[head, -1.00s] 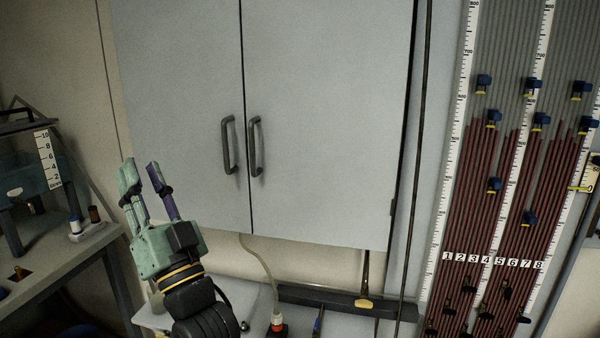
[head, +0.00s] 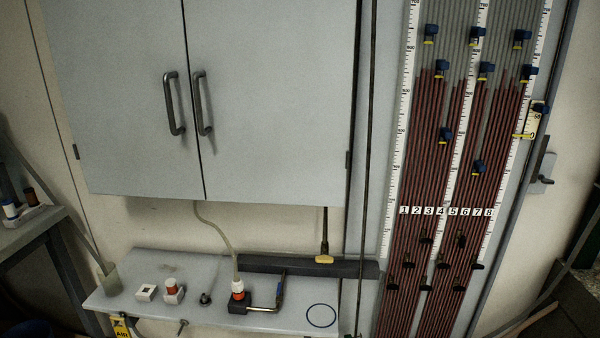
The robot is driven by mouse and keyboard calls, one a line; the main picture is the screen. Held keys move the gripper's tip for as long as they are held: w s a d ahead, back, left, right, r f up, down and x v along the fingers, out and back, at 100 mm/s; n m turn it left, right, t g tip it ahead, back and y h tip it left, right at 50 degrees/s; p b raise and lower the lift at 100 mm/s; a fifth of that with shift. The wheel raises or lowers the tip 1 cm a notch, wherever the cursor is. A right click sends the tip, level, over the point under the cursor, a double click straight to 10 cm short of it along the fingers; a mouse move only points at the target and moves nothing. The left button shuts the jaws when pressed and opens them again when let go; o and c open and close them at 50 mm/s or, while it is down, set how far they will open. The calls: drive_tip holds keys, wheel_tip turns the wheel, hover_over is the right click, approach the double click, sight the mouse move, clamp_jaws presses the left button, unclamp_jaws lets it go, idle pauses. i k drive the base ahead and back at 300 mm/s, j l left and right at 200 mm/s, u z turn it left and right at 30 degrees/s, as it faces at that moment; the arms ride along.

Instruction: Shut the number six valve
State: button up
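The tube panel (head: 420,170) stands at the right in the head view, with dark red columns and white scales. A row of number labels, 1 to 8, crosses it; the 6 label (head: 465,212) is right of the middle. Several small black valves sit below the labels in three staggered rows. Following the slanted tubes down from 6, the number six valve appears to be the right one of the top row (head: 461,239). It is too small to tell whether its handle is open or shut. My gripper is not in view now.
A grey cabinet (head: 120,110) hangs left of the panel. Below it a shelf (head: 200,312) holds small fittings, a red-and-white bottle (head: 238,290) and a dark bar (head: 310,265). The space before the panel looks clear.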

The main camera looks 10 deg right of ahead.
sight(462, 239)
drive_tip(key=z, duration=1.15)
drive_tip(key=i+l, duration=0.1)
drive_tip(key=i, duration=0.35)
drive_tip(key=i+l+u, duration=0.15)
drive_tip(key=i, duration=0.35)
drive_tip(key=i+l, duration=0.1)
drive_tip(key=i, duration=0.35)
